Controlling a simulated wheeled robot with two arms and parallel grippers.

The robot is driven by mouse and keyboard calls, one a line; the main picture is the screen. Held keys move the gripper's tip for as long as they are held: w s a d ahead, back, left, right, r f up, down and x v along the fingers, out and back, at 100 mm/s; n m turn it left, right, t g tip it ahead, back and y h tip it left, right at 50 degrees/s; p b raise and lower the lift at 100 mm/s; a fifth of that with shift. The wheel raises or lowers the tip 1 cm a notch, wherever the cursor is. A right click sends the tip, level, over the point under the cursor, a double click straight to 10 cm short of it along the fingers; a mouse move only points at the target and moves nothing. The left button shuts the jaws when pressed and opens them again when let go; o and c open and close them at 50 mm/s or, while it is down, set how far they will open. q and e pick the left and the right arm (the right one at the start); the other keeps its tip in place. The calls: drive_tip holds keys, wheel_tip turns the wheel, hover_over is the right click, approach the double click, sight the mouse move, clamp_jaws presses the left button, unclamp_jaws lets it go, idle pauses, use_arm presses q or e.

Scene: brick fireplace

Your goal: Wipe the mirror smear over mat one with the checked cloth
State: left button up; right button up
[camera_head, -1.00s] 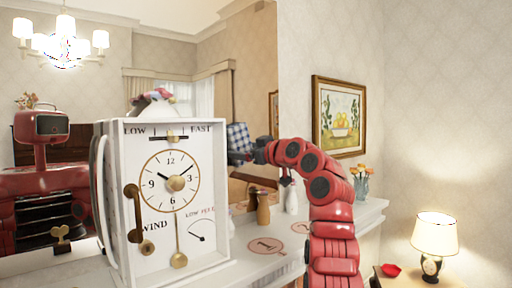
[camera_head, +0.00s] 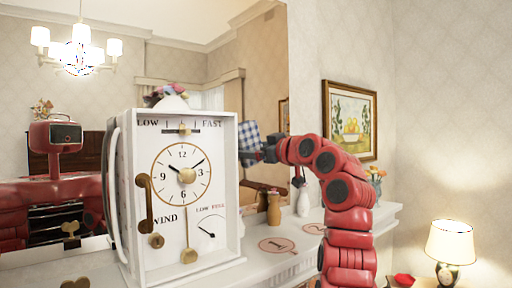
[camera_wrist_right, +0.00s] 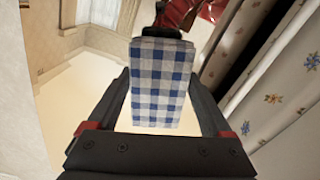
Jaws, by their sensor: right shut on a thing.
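The blue-and-white checked cloth (camera_head: 249,134) is held upright in my right gripper (camera_head: 262,150), against the right part of the large mirror (camera_head: 263,60). In the wrist view the cloth (camera_wrist_right: 160,85) fills the space between the two dark fingers. I cannot tell if it touches the glass. Mat one (camera_head: 277,245), a round pinkish disc marked 1, lies on the white mantel below and slightly right of the gripper. A brownish streak (camera_head: 266,187) shows on the mirror under the gripper; I cannot tell if it is the smear or a reflection. My left gripper is not in view.
A big white clock (camera_head: 183,200) stands close on the left of the cloth. A brown bottle (camera_head: 274,210), a white bottle (camera_head: 303,202) and a flower vase (camera_head: 376,185) stand on the mantel (camera_head: 300,265). A lit lamp (camera_head: 450,243) is at the lower right.

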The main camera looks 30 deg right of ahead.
drive_tip(key=shift+s+d, duration=0.15)
drive_tip(key=shift+s, duration=1.25)
drive_tip(key=shift+s+d+b, duration=0.15)
drive_tip(key=shift+s+b, duration=0.25)
drive_tip(key=shift+s, duration=1.1)
